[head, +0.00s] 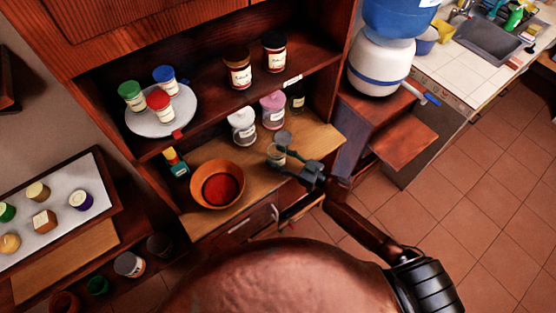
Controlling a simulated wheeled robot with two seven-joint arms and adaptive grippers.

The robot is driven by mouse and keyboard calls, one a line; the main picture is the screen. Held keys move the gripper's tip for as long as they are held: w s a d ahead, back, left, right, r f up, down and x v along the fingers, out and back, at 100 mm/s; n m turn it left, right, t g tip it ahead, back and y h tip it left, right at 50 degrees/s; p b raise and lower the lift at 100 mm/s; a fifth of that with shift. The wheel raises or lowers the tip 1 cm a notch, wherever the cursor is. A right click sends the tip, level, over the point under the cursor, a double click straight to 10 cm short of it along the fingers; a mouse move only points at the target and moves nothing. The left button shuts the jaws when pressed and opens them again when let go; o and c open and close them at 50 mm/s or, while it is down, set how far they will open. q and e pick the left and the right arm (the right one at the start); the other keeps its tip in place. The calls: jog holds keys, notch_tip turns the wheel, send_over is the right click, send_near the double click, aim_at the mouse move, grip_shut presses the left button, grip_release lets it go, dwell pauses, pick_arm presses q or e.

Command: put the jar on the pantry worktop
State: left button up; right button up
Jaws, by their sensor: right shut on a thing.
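A small, pale glass jar (276,154) is at the right part of the pantry worktop (314,138), a light wood surface below the shelf. My right gripper (279,155) comes in from the lower right and is shut on this jar. The fingers hide part of it. The jar appears over or on the worktop; I cannot tell whether its base touches the wood. My left gripper is out of view.
An orange bowl (216,184) with red contents and a small colored box (175,162) stand left on the worktop. A white-lidded jar (242,126), a pink-lidded jar (272,110) and a dark jar (296,98) stand behind. The shelf above holds a round tray (187,120) and brown jars.

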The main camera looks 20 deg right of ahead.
jog(key=shift+f, duration=0.85)
jog(key=shift+f, duration=0.1)
jog(key=o, duration=1.5)
jog(key=shift+f, duration=0.1)
jog(key=shift+s, duration=0.15)
jog(key=v, duration=1.1)
jog(key=shift+s+d, duration=0.25)
jog(key=shift+d, duration=0.1)
